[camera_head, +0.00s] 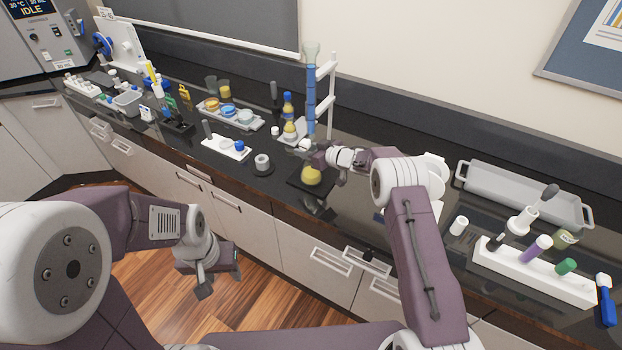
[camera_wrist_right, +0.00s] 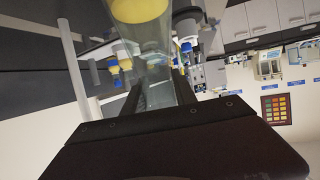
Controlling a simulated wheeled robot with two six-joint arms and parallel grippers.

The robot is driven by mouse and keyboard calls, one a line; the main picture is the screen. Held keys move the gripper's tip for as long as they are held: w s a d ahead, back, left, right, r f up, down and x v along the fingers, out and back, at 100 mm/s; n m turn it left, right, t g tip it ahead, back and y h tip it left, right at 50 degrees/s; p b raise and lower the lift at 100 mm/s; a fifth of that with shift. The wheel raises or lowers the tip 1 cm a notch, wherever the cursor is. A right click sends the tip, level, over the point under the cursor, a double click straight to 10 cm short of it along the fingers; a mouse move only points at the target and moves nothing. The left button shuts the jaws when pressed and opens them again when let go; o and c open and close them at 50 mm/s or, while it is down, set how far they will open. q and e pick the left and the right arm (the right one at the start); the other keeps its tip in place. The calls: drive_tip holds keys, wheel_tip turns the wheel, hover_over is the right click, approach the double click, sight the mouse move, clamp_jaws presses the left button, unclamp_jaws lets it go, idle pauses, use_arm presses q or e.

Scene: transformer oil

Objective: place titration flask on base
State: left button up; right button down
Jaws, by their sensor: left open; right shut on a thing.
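The titration flask (camera_head: 311,174) is clear with yellow liquid at its bottom. My right gripper (camera_head: 320,157) is shut on its neck. In the right wrist view the flask (camera_wrist_right: 142,12) shows its clear neck between the two dark fingers. The flask is over or on a dark flat base (camera_head: 300,186) near the counter's front edge; I cannot tell whether they touch. A blue burette (camera_head: 311,95) on a white stand (camera_head: 332,95) rises just behind the flask. My left gripper (camera_head: 215,278) is open and empty over the floor, away from the counter.
A yellow-and-blue bottle (camera_head: 288,118) is behind. To the right are a grey tray (camera_head: 520,192) and a white rack (camera_head: 530,272) with several tools.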

drive_tip(key=shift+f, duration=0.35)
idle(0.5)
drive_tip(key=c, duration=0.6)
unclamp_jaws()
drive_tip(key=b+v, duration=0.2)
drive_tip(key=v, duration=0.7)
